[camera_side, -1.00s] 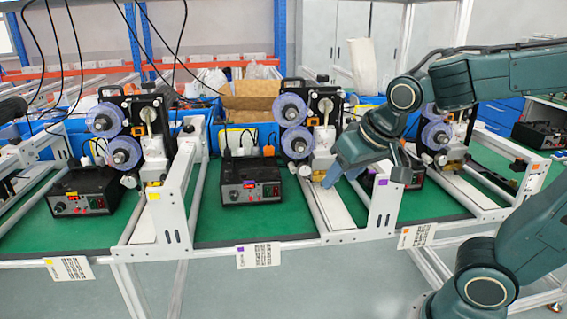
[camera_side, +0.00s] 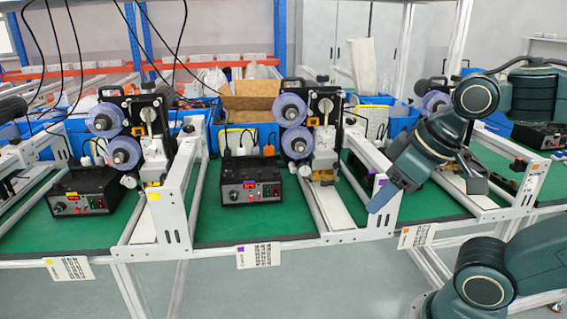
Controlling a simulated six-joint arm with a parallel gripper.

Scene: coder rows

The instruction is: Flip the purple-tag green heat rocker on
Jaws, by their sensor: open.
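The black control box with the purple tag (camera_side: 250,182) sits on the green bench in the middle bay. Its front panel has a red lit display, a knob and small switches. My gripper (camera_side: 428,192) is open and empty, well to the right of the box, beside the right rail of the middle bay. One finger points down and left, in front of the white frame. Nothing touches the box.
A similar black box with a yellow tag (camera_side: 82,190) sits in the left bay. The green bench (camera_side: 270,228) before the box is clear.

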